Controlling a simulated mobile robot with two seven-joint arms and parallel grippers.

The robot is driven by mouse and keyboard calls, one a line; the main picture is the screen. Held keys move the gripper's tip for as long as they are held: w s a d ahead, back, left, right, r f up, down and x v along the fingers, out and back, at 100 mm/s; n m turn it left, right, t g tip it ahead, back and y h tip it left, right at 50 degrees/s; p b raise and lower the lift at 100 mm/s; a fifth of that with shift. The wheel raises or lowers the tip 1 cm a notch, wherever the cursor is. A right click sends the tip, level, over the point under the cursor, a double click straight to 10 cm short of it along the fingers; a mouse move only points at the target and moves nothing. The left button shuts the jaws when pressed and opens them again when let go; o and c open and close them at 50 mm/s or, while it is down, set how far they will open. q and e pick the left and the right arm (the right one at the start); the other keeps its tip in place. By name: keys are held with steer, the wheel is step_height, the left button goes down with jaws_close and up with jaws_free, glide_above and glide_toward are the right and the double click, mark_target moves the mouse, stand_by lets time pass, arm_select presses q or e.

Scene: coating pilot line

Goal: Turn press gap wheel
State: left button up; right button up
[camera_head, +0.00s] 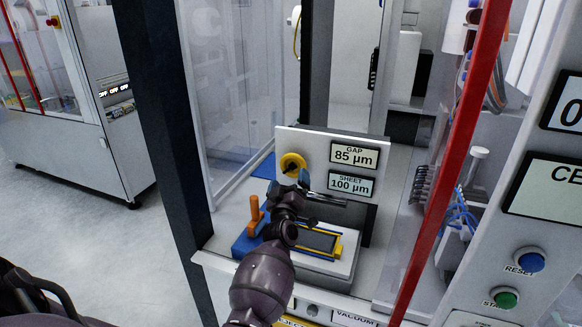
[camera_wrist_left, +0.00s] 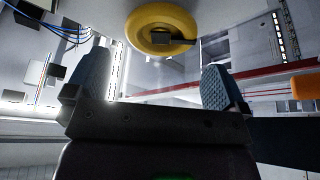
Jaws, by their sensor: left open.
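The press gap wheel is a small yellow wheel (camera_head: 292,162) on the white upright panel (camera_head: 313,146), left of the displays. The GAP display (camera_head: 354,155) reads 85 µm and the SHEET display (camera_head: 351,184) below it reads 100 µm. My left gripper (camera_head: 289,183) is open just below and in front of the wheel. In the left wrist view, the wheel (camera_wrist_left: 160,14) shows at the top, beyond the spread fingertips of my left gripper (camera_wrist_left: 156,80), with nothing between them. Contact with the wheel does not show. My right gripper is not in view.
Below my left gripper is a press bed with a yellow-edged plate (camera_head: 319,240). An orange handle (camera_head: 256,214) on a blue block stands to its left. A red post (camera_head: 446,170) and a dark post (camera_head: 163,110) frame the opening. Buttons sit at right.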

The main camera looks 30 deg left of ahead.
arm_select(q)
steer(key=shift+p+v, duration=0.4)
steer(key=shift+v, duration=1.85)
steer(key=s+d+f+m+g+h, duration=0.2)
steer(key=s+d+f+m+h, duration=0.35)
steer(key=d+m+h, duration=0.35)
steer(key=s+d+f+m+g+b, duration=0.1)
steer(key=s+f+m+g, duration=0.1)
steer(key=s+f, duration=0.6)
steer(key=s+d+f+m+g+b, duration=0.1)
steer(key=s+f, duration=0.7)
steer(key=s, duration=0.8)
steer(key=d+m+g, duration=0.1)
steer(key=g, duration=0.1)
steer(key=shift+f+g+h, duration=0.3)
steer(key=shift+f+g, duration=0.05)
steer(key=shift+g, duration=0.05)
steer(key=shift+s, duration=0.15)
